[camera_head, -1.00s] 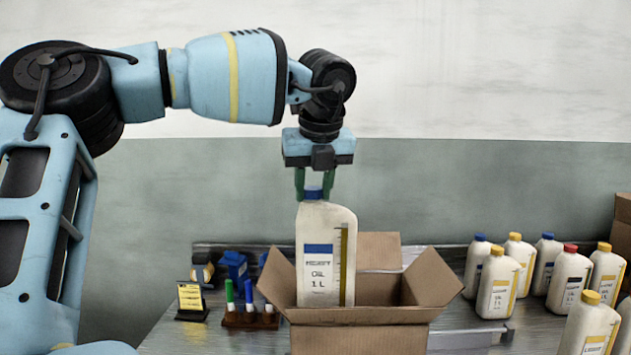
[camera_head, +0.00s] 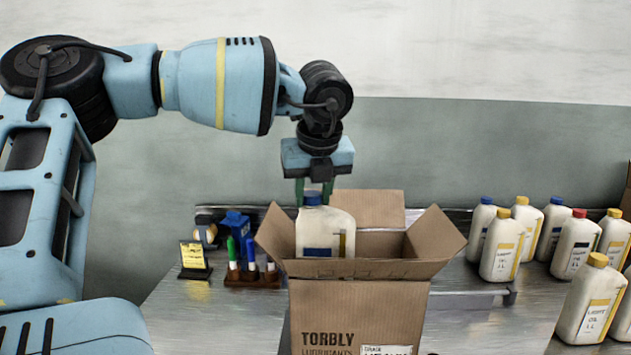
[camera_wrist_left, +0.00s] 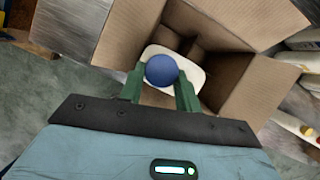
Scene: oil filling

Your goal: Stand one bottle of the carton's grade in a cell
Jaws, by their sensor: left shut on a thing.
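A white oil bottle with a blue cap and a blue label band (camera_head: 325,232) is upright, its lower part inside the open carton (camera_head: 350,310) and hidden by the front wall. My left gripper (camera_head: 314,190) is shut on this bottle at its cap. In the left wrist view the blue cap (camera_wrist_left: 161,70) sits between the green fingers, over one cell, with dividers beside it. The carton's front reads TORBLY LUBRICANTS; its grade label (camera_head: 386,350) is cut off by the frame edge. I cannot see whether the bottle touches the cell floor. My right gripper is not in view.
Several bottles stand on the bench at the right, with blue caps (camera_head: 481,222), yellow caps (camera_head: 502,245) and a red cap (camera_head: 575,243). Left of the carton are a marker rack (camera_head: 252,277), a yellow sign (camera_head: 194,257) and a blue item (camera_head: 234,230). The carton's flaps stand open.

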